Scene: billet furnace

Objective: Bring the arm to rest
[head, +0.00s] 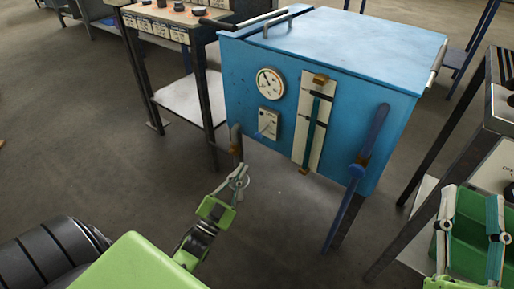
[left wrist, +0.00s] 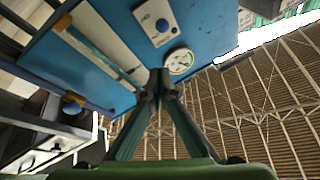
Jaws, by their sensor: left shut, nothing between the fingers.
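My left gripper (head: 240,174) is shut and empty in the head view, in front of the blue furnace's lower left corner. In the left wrist view its fingers (left wrist: 159,76) meet at the tips, with the blue furnace panel behind them. My right gripper (head: 470,205) is at the right edge of the head view, its two fingers apart with nothing seen between them. The blue furnace (head: 330,45) stands in the middle, with its lid down.
The furnace front has a round gauge (head: 270,83), a switch plate (head: 269,124), a vertical slide strip (head: 313,120) and a blue lever (head: 370,145). A table with knobs (head: 170,12) stands left. Floor in front is clear.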

